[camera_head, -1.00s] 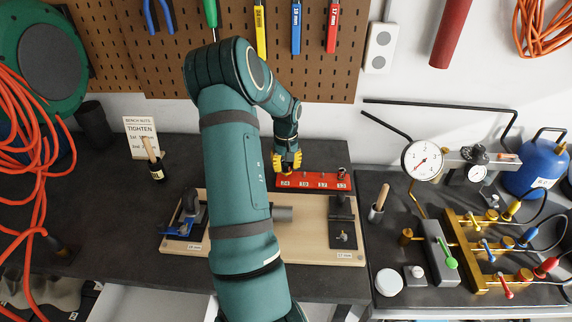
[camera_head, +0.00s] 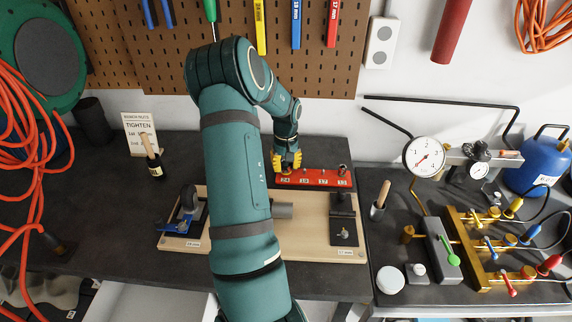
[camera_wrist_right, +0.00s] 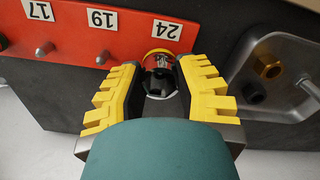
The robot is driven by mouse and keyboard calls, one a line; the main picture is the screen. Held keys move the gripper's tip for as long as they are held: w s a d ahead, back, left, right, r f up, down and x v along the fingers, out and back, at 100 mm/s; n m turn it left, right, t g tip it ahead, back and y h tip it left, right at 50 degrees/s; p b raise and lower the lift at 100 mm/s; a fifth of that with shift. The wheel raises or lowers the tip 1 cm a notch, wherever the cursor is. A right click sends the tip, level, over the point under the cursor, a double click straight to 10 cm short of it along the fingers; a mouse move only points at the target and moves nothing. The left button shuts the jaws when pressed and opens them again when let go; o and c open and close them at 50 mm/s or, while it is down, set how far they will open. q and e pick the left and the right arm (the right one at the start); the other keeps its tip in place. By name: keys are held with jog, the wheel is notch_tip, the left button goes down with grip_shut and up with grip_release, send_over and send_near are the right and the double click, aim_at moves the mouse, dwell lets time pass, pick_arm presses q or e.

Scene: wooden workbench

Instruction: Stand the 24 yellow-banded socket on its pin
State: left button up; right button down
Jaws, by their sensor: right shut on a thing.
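My right gripper (camera_head: 287,163) is at the left end of the red socket rail (camera_head: 322,178) on the workbench. In the right wrist view, my right gripper (camera_wrist_right: 158,88) is shut on the yellow-banded socket (camera_wrist_right: 160,60). The socket sits between the yellow-padded fingers, close beside the "24" label (camera_wrist_right: 166,29) on the rail. Its yellow band shows as a ring at the rail side. The fingers hide its sides, and I cannot tell whether it is fully down on its pin. My left gripper is not in view.
Bare pins (camera_wrist_right: 102,58) stand by the "19" and "17" labels. A wooden board (camera_head: 312,252) with fixtures lies in front of the rail. A gauge and brass manifold (camera_head: 470,245) stand right.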

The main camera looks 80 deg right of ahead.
jog(key=shift+f, duration=0.2)
jog(key=c, duration=0.7)
grip_release()
notch_tip(320, 180, up, 12)
jog(key=shift+r, duration=0.1)
